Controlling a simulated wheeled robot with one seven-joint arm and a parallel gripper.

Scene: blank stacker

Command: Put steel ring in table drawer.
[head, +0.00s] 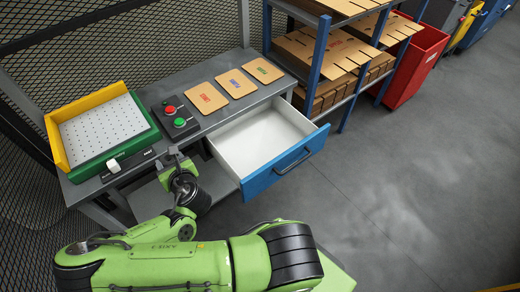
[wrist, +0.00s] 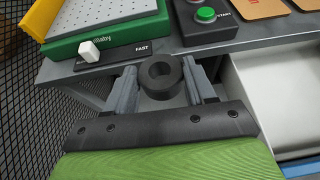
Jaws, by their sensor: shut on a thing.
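The dark steel ring (wrist: 161,88) is between the two grey fingers of my gripper (wrist: 160,74) in the wrist view, with its hole facing the camera. My gripper is shut on it, at the table's front edge. In the head view my gripper (head: 174,154) is at the front edge, left of the drawer; I cannot make out the ring there. The table drawer (head: 291,166) has a blue front and a white inside. It is pulled open and looks empty. Its white inside (wrist: 262,90) also shows at the right of the wrist view.
On the table (head: 212,121) stand a green and yellow shaker tray (head: 100,130), a button box (head: 175,117) and several cards (head: 207,97). A blue-framed shelf (head: 319,66) with cardboard is right of the table. A red bin (head: 415,62) stands beyond. The floor in front is clear.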

